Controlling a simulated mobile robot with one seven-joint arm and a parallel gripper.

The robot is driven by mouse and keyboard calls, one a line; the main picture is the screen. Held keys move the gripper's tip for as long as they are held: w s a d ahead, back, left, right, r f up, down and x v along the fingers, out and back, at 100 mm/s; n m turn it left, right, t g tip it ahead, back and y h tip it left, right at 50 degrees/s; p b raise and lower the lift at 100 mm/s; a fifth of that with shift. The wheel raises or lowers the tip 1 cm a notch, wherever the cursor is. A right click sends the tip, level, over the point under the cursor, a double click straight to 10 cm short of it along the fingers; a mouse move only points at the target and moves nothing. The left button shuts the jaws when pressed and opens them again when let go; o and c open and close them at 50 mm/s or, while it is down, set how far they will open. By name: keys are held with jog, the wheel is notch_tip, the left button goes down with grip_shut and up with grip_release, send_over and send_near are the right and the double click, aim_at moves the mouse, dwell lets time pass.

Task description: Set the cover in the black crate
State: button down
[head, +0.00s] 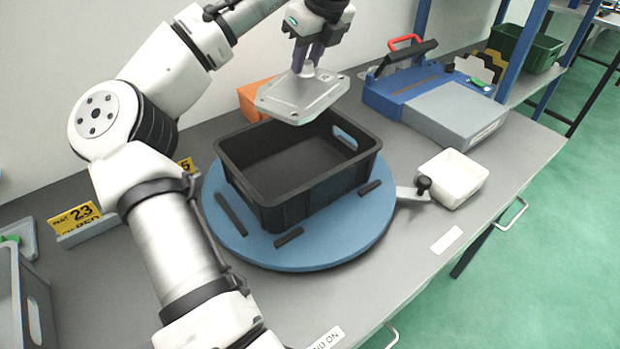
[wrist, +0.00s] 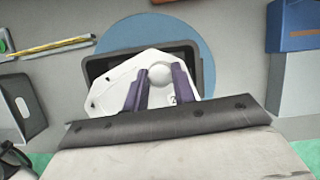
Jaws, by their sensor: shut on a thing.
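The cover (head: 302,95) is a flat light-grey metal casting with a raised knob on top. My gripper (head: 308,62) is shut on that knob and holds the cover above the black crate (head: 265,207). The cover hangs over the crate's back part, clear of its rim. In the wrist view the cover (wrist: 125,84) lies between my purple fingers (wrist: 158,88) and hides most of the crate (wrist: 93,68). The crate's visible inside is empty. It stands on a round blue turntable (head: 330,250).
A white bin (head: 452,180) stands right of the turntable, near its black-knobbed lever (head: 422,184). A blue and grey machine (head: 430,98) is at the back right. An orange box (head: 255,100) is behind the crate. The bench front is mostly clear.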

aim_at(322, 111)
jog(key=s+m, duration=0.1)
jog(key=s+d+r+m+h, duration=0.1)
jog(key=m, duration=0.1)
jog(key=shift+s+r+t, duration=0.2)
jog(key=shift+r+t, duration=0.05)
jog(key=shift+t, duration=0.05)
jog(key=shift+s+a+m, duration=0.1)
jog(key=shift+s+m, duration=0.2)
notch_tip(322, 111, down, 19)
jog(key=shift+f, duration=0.2)
jog(key=shift+f, duration=0.2)
jog(key=c, duration=1.1)
grip_release()
jog(key=shift+c, duration=0.2)
jog(key=b+v, duration=0.1)
jog(key=v, duration=1.1)
jog(key=shift+s+a+r, duration=0.1)
jog(key=shift+r, duration=0.1)
